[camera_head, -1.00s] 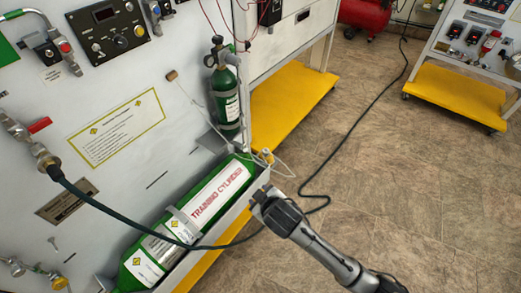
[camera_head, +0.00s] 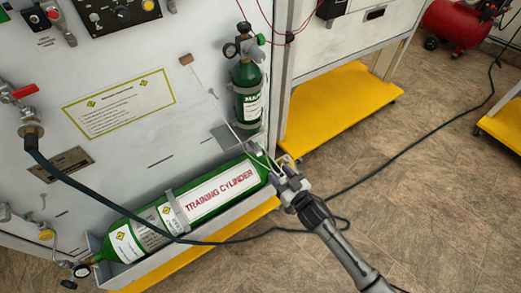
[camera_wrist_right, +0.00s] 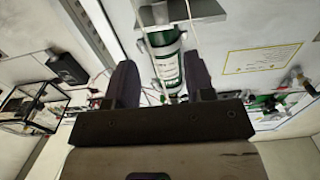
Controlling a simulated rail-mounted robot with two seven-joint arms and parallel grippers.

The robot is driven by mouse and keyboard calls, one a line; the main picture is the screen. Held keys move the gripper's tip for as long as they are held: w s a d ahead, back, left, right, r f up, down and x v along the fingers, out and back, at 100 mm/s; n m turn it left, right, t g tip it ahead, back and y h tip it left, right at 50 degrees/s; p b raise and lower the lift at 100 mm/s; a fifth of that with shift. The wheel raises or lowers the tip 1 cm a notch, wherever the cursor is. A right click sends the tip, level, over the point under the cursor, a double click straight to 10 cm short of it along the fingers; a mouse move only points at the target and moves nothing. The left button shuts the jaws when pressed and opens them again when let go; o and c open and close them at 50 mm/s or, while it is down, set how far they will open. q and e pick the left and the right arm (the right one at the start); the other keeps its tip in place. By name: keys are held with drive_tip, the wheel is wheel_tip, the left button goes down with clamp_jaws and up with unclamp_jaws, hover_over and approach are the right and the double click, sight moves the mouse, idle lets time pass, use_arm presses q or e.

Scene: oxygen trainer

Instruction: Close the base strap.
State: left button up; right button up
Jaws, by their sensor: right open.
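A grey strap (camera_head: 176,212) goes round the large green training cylinder (camera_head: 218,190), which lies in a tray along the panel's foot. I cannot tell whether this is the base strap or whether it is fastened. A small green cylinder (camera_head: 248,92) stands upright against the panel, with a grey bracket plate (camera_head: 226,137) beside its base. My right gripper (camera_head: 284,166) is open and empty, just right of the training cylinder's upper end. In the right wrist view, the small cylinder (camera_wrist_right: 165,62) shows beyond the spread fingers. My left gripper is out of view.
A dark hose (camera_head: 90,198) crosses in front of the training cylinder and runs onto the floor. A thin pale cord (camera_head: 215,95) hangs from a brown block toward the cylinder's end. A yellow base shelf (camera_head: 335,105) stands behind. The floor to the right is mostly clear.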

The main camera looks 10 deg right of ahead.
sight(259, 151)
drive_tip(key=b+x, duration=0.4)
drive_tip(key=x, duration=0.7)
drive_tip(key=shift+a, duration=0.15)
drive_tip(key=shift+w+a+b, duration=0.3)
drive_tip(key=shift+w+b, duration=0.05)
drive_tip(key=shift+w, duration=0.2)
drive_tip(key=shift+c, duration=0.4)
drive_tip(key=c, duration=0.6)
clamp_jaws()
